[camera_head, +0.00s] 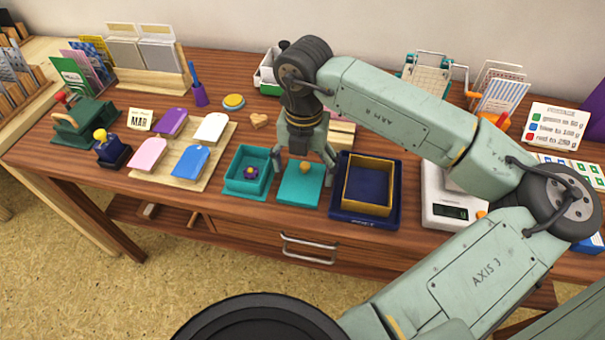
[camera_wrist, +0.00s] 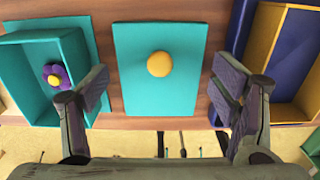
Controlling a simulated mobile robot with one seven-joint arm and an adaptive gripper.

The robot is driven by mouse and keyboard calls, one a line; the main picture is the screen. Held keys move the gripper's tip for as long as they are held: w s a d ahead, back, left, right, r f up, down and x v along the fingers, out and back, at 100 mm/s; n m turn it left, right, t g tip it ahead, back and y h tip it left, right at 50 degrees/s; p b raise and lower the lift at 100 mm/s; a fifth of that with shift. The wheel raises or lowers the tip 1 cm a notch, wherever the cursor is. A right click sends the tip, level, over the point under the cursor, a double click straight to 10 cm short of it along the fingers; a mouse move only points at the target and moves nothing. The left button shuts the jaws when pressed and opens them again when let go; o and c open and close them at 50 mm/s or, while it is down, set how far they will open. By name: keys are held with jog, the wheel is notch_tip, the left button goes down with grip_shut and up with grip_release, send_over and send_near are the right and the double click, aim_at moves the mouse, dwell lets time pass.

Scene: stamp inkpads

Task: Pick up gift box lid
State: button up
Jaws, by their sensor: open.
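The gift box lid is a flat teal square (camera_head: 299,188) with a round yellow-orange knob (camera_head: 305,167) on top. It lies on the wooden table between a teal open box and a dark blue tray. In the wrist view the lid (camera_wrist: 135,85) and its knob (camera_wrist: 159,64) are centred between the fingers. My gripper (camera_head: 306,160) points down above the lid, fingers open on either side of the knob. In the wrist view my gripper (camera_wrist: 165,92) is open and empty. I cannot tell the exact height of the fingertips.
The teal open box (camera_head: 232,187) with a purple flower (camera_wrist: 56,75) inside stands close left. A dark blue tray (camera_head: 338,214) holding a yellow-rimmed box (camera_head: 347,182) stands close right. A scale (camera_head: 440,212) is further right. Coloured tags (camera_head: 190,162) lie on a board at left.

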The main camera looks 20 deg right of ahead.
jog(key=shift+f, duration=0.65)
jog(key=shift+c, duration=0.5)
jog(key=c, duration=0.6)
